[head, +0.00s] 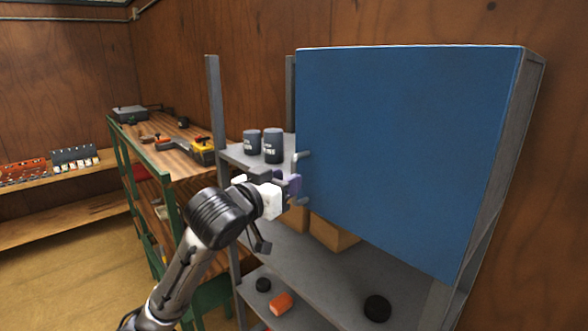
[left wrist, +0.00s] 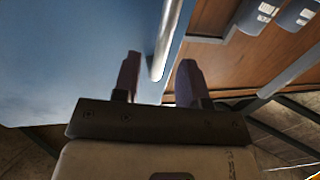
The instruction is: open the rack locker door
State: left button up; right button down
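The rack locker is a blue box on the grey rack, and its blue door (head: 400,150) looks shut. A grey bar handle (head: 302,156) stands at the door's left edge; its middle is hidden by my gripper in the head view. My left gripper (head: 293,185) is at the handle. In the left wrist view the handle (left wrist: 168,35) lies between the two spread fingers of my left gripper (left wrist: 160,65), with a gap visible on the right side. The blue door also fills the left of that view (left wrist: 60,70). My right gripper is not in view.
Two dark cans (head: 272,146) stand on the rack shelf left of the locker. A cardboard box (head: 333,232), dark round pieces (head: 377,308) and an orange piece (head: 281,304) lie on lower shelves. A green-framed workbench (head: 165,143) with tools stands at left.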

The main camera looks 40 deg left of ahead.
aim_at(294, 199)
pick_arm(q)
jog(key=shift+w+a+p, duration=0.1)
jog(key=shift+w+p, duration=0.35)
jog(key=shift+w, duration=1.3)
jog(key=shift+c, duration=0.3)
grip_shut()
